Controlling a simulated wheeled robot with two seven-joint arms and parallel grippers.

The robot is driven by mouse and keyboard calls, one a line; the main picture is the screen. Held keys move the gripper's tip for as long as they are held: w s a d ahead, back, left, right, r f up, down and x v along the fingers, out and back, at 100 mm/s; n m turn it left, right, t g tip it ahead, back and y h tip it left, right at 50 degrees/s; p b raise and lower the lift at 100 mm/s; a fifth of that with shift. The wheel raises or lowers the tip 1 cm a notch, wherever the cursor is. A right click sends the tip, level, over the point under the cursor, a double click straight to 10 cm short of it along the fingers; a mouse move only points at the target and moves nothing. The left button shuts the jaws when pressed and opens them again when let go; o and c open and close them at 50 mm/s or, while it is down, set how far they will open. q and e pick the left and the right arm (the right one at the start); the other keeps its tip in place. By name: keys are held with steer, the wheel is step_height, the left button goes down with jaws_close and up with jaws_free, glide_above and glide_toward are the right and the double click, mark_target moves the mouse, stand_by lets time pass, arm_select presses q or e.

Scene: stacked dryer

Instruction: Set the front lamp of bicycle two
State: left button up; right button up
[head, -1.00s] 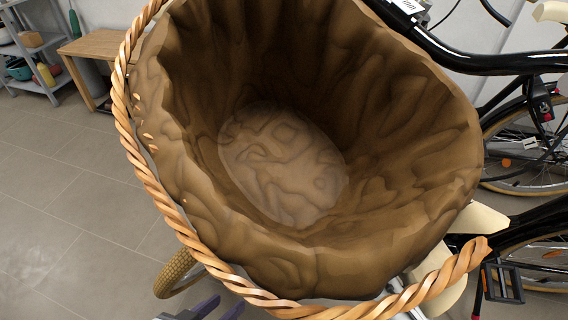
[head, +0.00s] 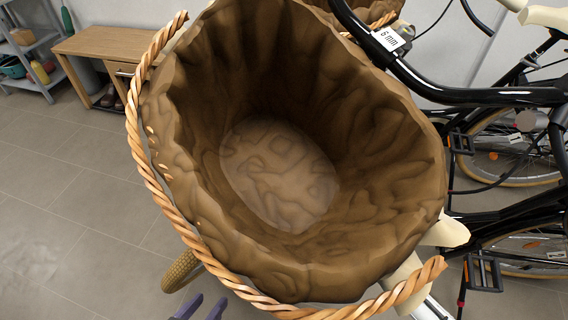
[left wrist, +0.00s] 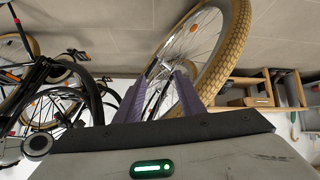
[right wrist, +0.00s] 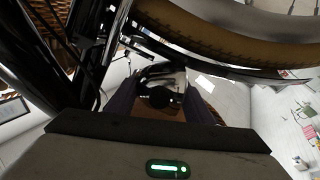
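A large basket with a brown liner (head: 285,180) and twisted wicker rim fills the head view and hides the front of the bicycle under it. A tyre (head: 182,270) shows below it. My left gripper (head: 203,307) is at the bottom edge, below the rim. In the left wrist view its purple fingers (left wrist: 160,90) are apart and empty, with a tan-tyred wheel (left wrist: 215,50) beyond. In the right wrist view my right gripper (right wrist: 160,95) has its fingers apart around or just short of a shiny, dark-centred part (right wrist: 162,75), possibly the lamp. Contact cannot be told.
Other bicycles (head: 515,145) stand close on the right. A wooden table (head: 105,45) and grey shelf (head: 30,55) are at the back left. The left floor is clear.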

steer(key=o, duration=0.3)
steer(key=shift+s+d, duration=0.1)
arm_select(q)
steer(key=shift+p, duration=0.45)
arm_select(e)
steer(key=v, duration=1)
steer(key=shift+f, duration=0.1)
arm_select(q)
steer(key=shift+r, duration=0.15)
